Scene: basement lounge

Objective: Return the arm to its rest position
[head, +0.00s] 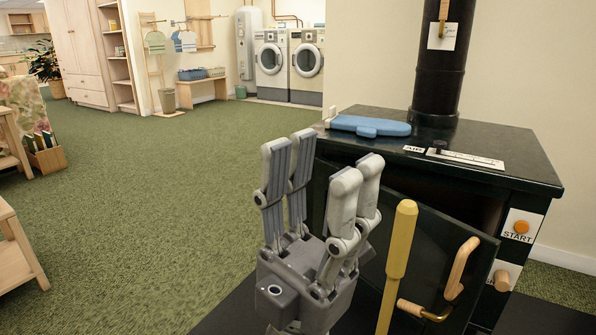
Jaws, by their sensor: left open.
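My left gripper (322,165) is in the lower middle of the head view, in front of the black stove (525,168). Its fingers point up in the picture and stand apart, with nothing between them. The gripper hides part of the stove's front and left side. My right gripper is not in view.
The stove's front door (430,235) looks ajar; it has a wooden handle (461,268). A yellow rod (400,255) stands upright right of my gripper. A blue object (370,125) lies on the stove top, near the black pipe (440,75). Green carpet (150,220) at left is clear.

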